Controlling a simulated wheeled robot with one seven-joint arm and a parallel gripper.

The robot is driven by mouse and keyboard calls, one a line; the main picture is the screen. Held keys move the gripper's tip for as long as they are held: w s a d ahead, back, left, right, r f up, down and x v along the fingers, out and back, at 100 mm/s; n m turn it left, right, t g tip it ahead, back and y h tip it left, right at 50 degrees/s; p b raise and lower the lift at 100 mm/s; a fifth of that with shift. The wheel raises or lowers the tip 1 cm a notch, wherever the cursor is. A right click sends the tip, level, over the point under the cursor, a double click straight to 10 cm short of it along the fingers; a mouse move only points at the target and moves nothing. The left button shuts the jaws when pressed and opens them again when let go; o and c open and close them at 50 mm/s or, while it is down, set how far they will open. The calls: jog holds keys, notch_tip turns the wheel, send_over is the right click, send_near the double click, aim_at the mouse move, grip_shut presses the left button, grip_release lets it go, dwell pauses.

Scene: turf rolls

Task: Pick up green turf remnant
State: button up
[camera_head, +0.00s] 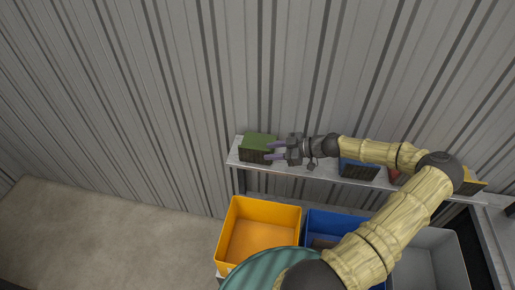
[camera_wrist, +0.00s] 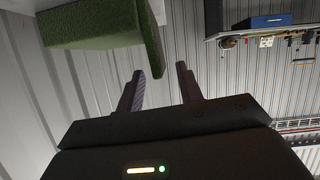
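The green turf remnant (camera_head: 259,139) is a block with a green top and a dark side, on the left end of a narrow grey shelf (camera_head: 325,176). In the wrist view the green turf remnant (camera_wrist: 95,24) fills the upper left. My gripper (camera_head: 272,150) is at the right side of the turf, its two purple fingers apart and pointing left toward it. In the wrist view my gripper (camera_wrist: 160,73) is open with nothing held between the fingers. The turf lies mostly left of and beyond the fingertips; I cannot tell whether a finger touches it.
A blue block (camera_head: 358,171), a red piece (camera_head: 394,177) and a yellow block (camera_head: 471,185) are farther right on the shelf, partly behind my arm. An orange bin (camera_head: 232,222), a blue bin (camera_head: 325,218) and a grey bin (camera_head: 450,250) stand below. A corrugated wall (camera_head: 150,90) rises behind.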

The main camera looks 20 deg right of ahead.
aim_at(266, 150)
jog(key=p+x, duration=0.2)
jog(key=x, duration=0.2)
jog(key=shift+w+a+r+p, duration=0.2)
jog(key=shift+r+p, duration=0.1)
jog(key=shift+p, duration=0.1)
jog(key=shift+w+a+f, duration=0.1)
jog(key=shift+w+f, duration=0.05)
jog(key=shift+f, duration=0.15)
grip_shut()
